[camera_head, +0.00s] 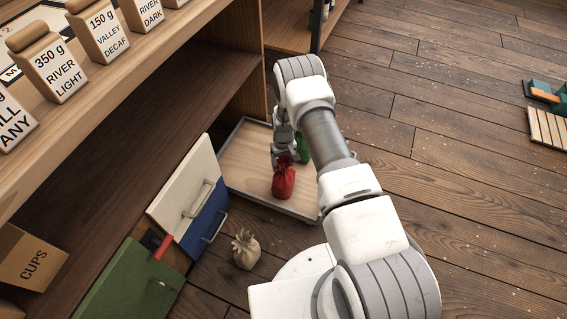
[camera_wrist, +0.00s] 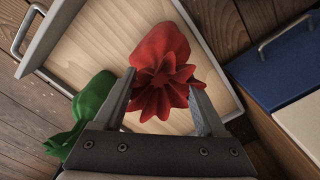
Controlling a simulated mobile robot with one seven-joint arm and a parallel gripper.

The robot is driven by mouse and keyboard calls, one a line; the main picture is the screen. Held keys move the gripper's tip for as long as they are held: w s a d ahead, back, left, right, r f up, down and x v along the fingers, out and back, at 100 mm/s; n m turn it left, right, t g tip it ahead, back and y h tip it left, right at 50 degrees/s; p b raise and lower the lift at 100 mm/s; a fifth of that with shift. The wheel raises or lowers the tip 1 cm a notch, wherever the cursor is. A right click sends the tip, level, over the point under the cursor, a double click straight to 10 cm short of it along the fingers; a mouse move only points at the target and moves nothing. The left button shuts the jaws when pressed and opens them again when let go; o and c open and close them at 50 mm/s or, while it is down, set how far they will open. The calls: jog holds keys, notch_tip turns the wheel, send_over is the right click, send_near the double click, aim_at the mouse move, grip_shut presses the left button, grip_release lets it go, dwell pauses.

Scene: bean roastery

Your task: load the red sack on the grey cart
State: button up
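The red sack (camera_head: 284,182) is over the wooden bed of the low, grey-rimmed cart (camera_head: 240,172), near its front side, and appears to rest on it. In the wrist view the red sack (camera_wrist: 160,55) has its ruffled top towards me. My gripper (camera_head: 284,158) is right above the sack, pointing down. In the wrist view my gripper's fingers (camera_wrist: 163,85) are wide apart, one on each side of the ruffled top, with no clear grip on it. A green sack (camera_head: 304,150) is also on the cart, partly hidden by my arm; it shows in the wrist view (camera_wrist: 92,100).
A cream sack (camera_head: 245,250) stands on the floor in front of the cart. White, blue (camera_head: 208,222) and green (camera_head: 128,285) fronts with handles line the shelf unit at the left. Labelled bags (camera_head: 48,65) stand on its upper shelf. The floor at right is mostly clear.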

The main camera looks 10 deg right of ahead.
notch_tip(320, 180, up, 30)
jog(key=t+p, duration=0.1)
jog(key=p, duration=0.3)
jog(key=s+r+m+t, duration=0.1)
jog(key=s+r, duration=0.2)
jog(key=r, duration=0.5)
jog(key=s+r+t, duration=0.1)
jog(key=s+r, duration=0.1)
jog(key=r, duration=0.7)
jog(key=s+d+r+t, duration=0.1)
jog(key=s+r, duration=0.9)
jog(key=s, duration=0.2)
jog(key=s+r+m+t, duration=0.1)
jog(key=s+r, duration=0.2)
jog(key=s, duration=1.1)
jog(key=shift+d+t, duration=0.3)
jog(key=shift+d, duration=0.05)
jog(key=shift+r, duration=0.1)
notch_tip(320, 180, up, 24)
jog(key=p, duration=2.4)
jog(key=shift+r+p, duration=0.15)
jog(key=shift+p, duration=0.2)
